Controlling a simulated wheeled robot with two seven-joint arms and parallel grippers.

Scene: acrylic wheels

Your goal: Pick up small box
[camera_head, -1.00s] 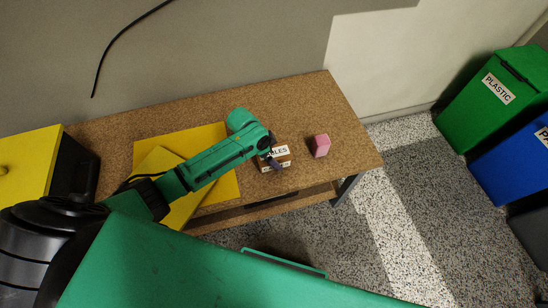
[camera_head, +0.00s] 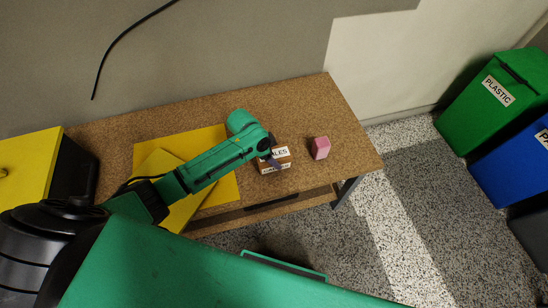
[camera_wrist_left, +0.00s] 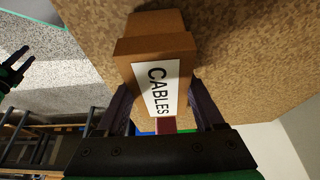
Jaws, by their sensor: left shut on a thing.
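The small brown box (camera_head: 284,167) with a white "CABLES" label is at the front of the cork-topped table (camera_head: 285,105). My left gripper (camera_head: 271,160) is shut on it. In the left wrist view, the box (camera_wrist_left: 153,47) sits between the two dark fingers (camera_wrist_left: 163,103), one on each side of its labelled end. I cannot tell whether the box is clear of the tabletop. My right gripper (camera_wrist_left: 14,70) shows at the left edge of that view, away from the box, with its fingers apart and nothing between them.
A pink block (camera_head: 320,148) stands just right of the small box. Yellow flat pieces (camera_head: 218,137) lie under my left arm. A yellow box (camera_head: 27,165) is at the table's left. Green (camera_head: 499,92) and blue (camera_head: 515,157) bins stand on the floor at right.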

